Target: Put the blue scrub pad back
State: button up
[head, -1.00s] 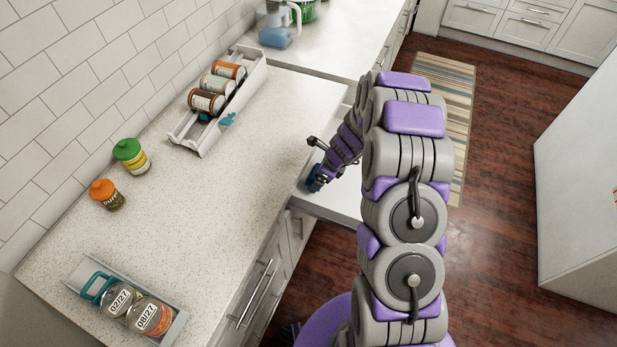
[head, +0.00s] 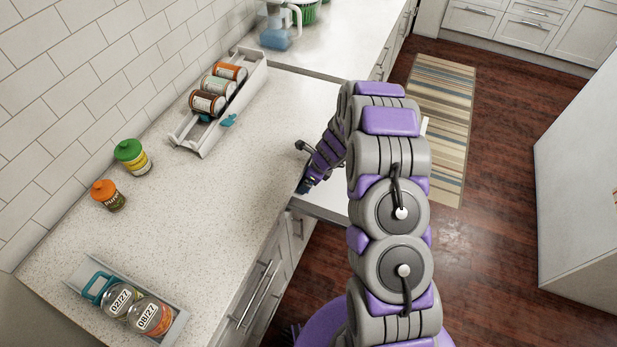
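My gripper (head: 303,166) is at the right edge of the near counter, above a lower white surface. A dark finger-like part sticks out to its left. A small dark blue patch (head: 304,186) shows at its lower end, right at the counter edge. This may be the blue scrub pad, but it is too small and too covered to be sure, and I cannot tell whether the fingers are closed on it.
A sloped white rack (head: 207,140) holds three cans. Two jars, green-lidded (head: 133,157) and orange-lidded (head: 107,195), stand by the wall. A tray (head: 178,326) with dated jars is at the near left. The lower white surface (head: 325,203) adjoins the counter. Mid-counter is clear.

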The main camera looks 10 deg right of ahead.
jog(key=shift+s+f, duration=0.2)
jog(key=shift+f, duration=0.15)
